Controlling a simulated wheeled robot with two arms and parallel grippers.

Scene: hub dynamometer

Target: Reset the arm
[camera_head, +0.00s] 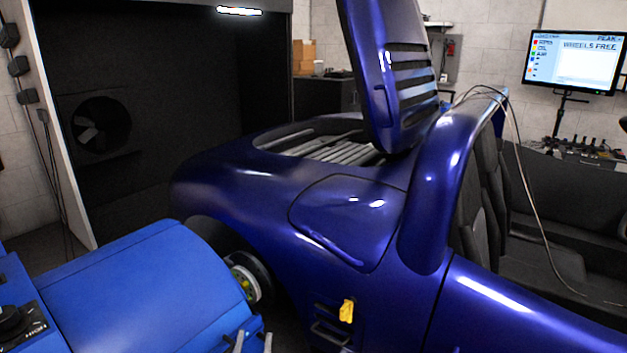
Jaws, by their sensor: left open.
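My left gripper (253,340) shows only at its fingertips, at the bottom edge, left of centre. Its two grey fingers stand apart, with nothing seen between them. It is in front of the right end of the blue dynamometer unit (135,285) and below the wheel hub (245,281) in the picture. The rest of my left arm is out of view or cannot be made out. My right gripper is not in view.
A dark blue car (350,220) with its rear lid (388,75) raised fills the middle and right. A yellow object (347,310) sits on its side. A monitor (574,60) reading "WHEELS FREE" stands at the back right. A large fan (101,124) is at the back left.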

